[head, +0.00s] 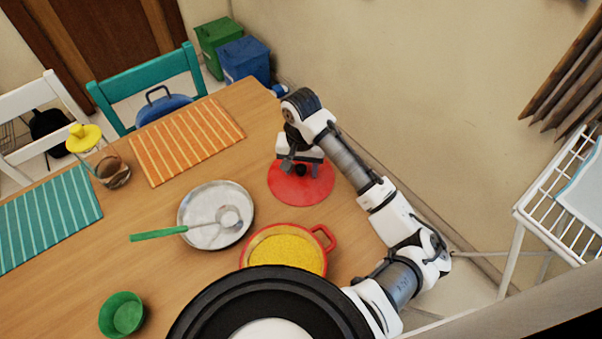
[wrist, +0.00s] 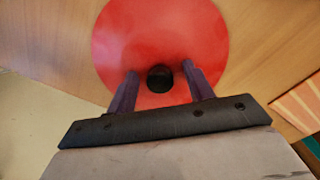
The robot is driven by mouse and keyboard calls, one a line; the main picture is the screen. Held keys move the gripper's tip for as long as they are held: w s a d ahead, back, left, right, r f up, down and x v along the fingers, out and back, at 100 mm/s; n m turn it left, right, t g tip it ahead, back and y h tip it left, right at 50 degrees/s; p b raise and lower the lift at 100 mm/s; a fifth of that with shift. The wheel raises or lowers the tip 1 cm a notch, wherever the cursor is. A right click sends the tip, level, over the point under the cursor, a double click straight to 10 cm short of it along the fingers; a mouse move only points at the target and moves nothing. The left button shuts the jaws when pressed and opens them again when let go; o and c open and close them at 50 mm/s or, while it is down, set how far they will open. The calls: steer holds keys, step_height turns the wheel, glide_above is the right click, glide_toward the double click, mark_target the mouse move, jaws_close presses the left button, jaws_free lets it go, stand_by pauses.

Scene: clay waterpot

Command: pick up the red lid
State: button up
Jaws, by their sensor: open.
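The red lid (head: 302,190) lies flat on the wooden table near its right edge. It is a round red disc with a small black knob (head: 300,170) in its middle. In the wrist view the lid (wrist: 160,45) fills the upper middle, and its knob (wrist: 160,78) sits between my two fingers. My gripper (head: 299,166) is over the lid, and it also shows in the wrist view (wrist: 160,80). Its fingers are open, one on each side of the knob, with a visible gap to it on both sides. How high the fingertips are above the lid is hard to tell.
A red pot (head: 283,250) with yellow contents stands in front of the lid. A metal plate (head: 190,212) with a green-handled ladle is to the left. An orange striped mat (head: 187,140) lies behind. A green bowl (head: 121,314) is at front left. The wall is close on the right.

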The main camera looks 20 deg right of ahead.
steer(key=shift+f, duration=0.2)
jaws_close()
stand_by(0.3)
